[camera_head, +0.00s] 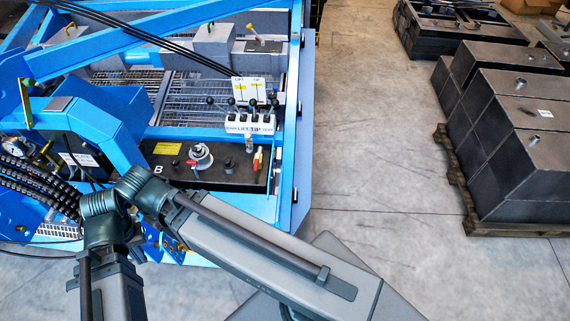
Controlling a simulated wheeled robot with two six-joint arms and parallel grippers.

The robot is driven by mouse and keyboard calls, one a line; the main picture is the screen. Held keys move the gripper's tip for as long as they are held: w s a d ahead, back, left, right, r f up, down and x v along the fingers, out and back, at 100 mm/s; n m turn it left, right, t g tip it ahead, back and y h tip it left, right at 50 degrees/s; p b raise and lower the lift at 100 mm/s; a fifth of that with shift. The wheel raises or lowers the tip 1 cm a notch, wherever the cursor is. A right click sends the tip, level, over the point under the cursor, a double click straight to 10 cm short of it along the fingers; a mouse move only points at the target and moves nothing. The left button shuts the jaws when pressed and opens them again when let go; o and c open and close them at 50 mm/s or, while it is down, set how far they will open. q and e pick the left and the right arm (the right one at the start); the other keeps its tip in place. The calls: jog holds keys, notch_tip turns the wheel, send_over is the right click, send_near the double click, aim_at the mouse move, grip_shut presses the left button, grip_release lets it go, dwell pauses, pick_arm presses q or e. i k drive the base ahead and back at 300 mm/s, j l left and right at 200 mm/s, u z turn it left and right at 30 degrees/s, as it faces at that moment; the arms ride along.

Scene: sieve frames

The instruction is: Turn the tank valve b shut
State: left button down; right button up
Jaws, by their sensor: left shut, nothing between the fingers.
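The black tank (219,180) sits in the blue machine and carries a white letter B at its left end. A small valve with a red and yellow handle (257,160) stands at the tank's right end. The handle looks roughly upright in the picture; whether the valve is open or shut is too small to tell. A grey arm of mine crosses the lower middle, in front of the machine and below the tank. It is apart from the valve in the picture. I cannot make out the fingers of either gripper.
A white lever block (250,124) with several black-knobbed levers stands just behind the tank. A round silver cap (201,155) is on the tank top. Black hoses (38,180) run at the left. Dark blocks on a pallet (510,229) stand right; the floor between is clear.

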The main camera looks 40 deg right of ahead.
aim_at(258, 155)
jog(key=z, duration=1.2)
jog(key=i+j, duration=0.05)
